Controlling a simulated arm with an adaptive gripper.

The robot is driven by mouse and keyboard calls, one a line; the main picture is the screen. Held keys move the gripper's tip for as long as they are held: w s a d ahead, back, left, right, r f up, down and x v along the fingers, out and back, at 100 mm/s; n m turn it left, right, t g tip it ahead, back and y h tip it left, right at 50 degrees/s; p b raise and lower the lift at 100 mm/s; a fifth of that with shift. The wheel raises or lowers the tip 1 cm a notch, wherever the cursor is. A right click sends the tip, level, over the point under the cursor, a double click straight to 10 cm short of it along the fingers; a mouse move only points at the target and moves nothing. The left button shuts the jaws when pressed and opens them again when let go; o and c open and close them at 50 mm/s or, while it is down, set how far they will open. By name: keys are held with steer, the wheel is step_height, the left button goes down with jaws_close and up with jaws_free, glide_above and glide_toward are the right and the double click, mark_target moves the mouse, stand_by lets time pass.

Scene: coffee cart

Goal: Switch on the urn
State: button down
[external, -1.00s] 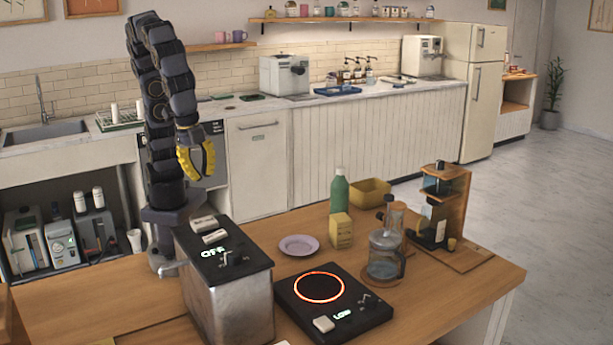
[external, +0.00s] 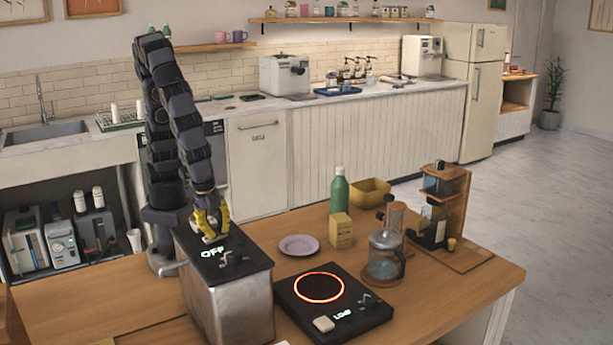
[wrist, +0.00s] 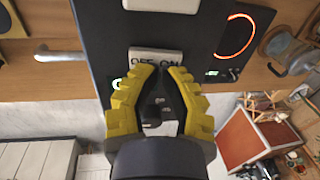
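The urn (external: 238,308) is a metal box with a black top at the near edge of the wooden cart. Its display (external: 212,253) reads OFF in green. My gripper (external: 211,234), with yellow fingers, points down over the urn's top at the white switch. In the wrist view my gripper (wrist: 163,70) has its fingertips a little apart, with nothing held, just by the switch (wrist: 156,60) labelled OFF and ON. Contact cannot be told. A second white block (wrist: 160,5) lies beyond it on the top. A dark knob (external: 232,258) is on the urn's front part.
A hot plate (external: 290,302) with a glowing ring stands right of the urn, its display reading LOW. A plate (external: 299,245), yellow box (external: 341,231), green bottle (external: 339,195) and glass press (external: 384,260) stand farther back. Air above the urn's front is clear.

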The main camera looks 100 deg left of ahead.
mark_target(218, 236)
steer(key=shift+w+a+f+g+h, duration=0.1)
steer(key=shift+a+f+g+h, duration=0.1)
steer(key=shift+f+g+h, duration=0.3)
steer(key=shift+w+g+h, duration=0.1)
steer(key=shift+g+h, duration=0.3)
steer(key=shift+g, duration=0.1)
steer(key=shift+s+d+f, duration=0.1)
steer(key=shift+s+d, duration=0.5)
steer(key=shift+s, duration=0.2)
step_height(218, 236, up, 14)
steer(key=w, duration=0.1)
steer(key=shift+w+a+r, duration=0.2)
steer(key=shift+a+r, duration=0.05)
steer(key=shift+a, duration=0.15)
